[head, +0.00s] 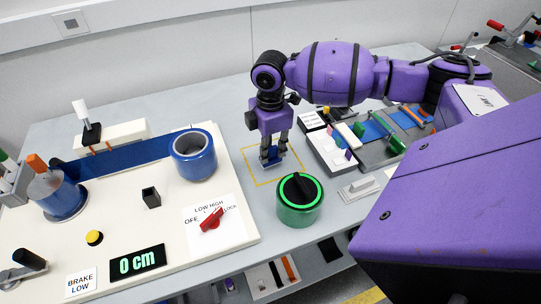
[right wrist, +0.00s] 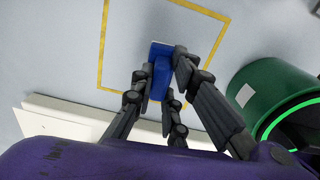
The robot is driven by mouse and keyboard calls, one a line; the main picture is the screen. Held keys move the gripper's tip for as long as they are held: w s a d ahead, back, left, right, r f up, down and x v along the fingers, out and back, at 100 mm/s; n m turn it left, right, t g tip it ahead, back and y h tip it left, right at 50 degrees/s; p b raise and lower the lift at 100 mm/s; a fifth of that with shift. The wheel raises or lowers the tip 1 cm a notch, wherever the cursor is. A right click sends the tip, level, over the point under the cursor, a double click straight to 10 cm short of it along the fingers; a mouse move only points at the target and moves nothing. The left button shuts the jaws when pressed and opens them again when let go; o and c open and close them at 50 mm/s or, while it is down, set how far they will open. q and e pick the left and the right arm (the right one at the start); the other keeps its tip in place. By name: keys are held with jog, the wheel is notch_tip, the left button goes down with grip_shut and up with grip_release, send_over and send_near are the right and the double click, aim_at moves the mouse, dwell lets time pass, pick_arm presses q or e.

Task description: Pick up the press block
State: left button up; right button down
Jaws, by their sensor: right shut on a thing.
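The press block is most likely the small blue block (head: 270,156) inside the yellow outlined square on the grey table. In the right wrist view the blue block (right wrist: 161,80) has a pale edge at its far end. My right gripper (head: 274,154) points down at it from above, and its dark fingers (right wrist: 158,85) are closed on both sides of the block. The fingers hide part of the block. I cannot tell whether it touches the table. My left gripper is not in view.
A green cylinder with a black knob (head: 298,200) stands close to the right gripper. A white panel (head: 130,215) at left carries a blue cylinder (head: 194,156), a red switch (head: 211,219) and a display (head: 137,262). A tray of small parts (head: 325,155) lies right of the gripper.

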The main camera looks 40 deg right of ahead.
jog(key=shift+r, duration=0.1)
jog(key=shift+r, duration=0.55)
jog(key=s+a+r, duration=0.2)
jog(key=a+r, duration=0.4)
jog(key=s+a+r, duration=0.3)
jog(key=a+r, duration=0.2)
jog(key=a, duration=0.1)
jog(key=shift+s+a+r+p, duration=0.35)
jog(key=shift+a+p, duration=0.05)
jog(key=shift+p, duration=0.05)
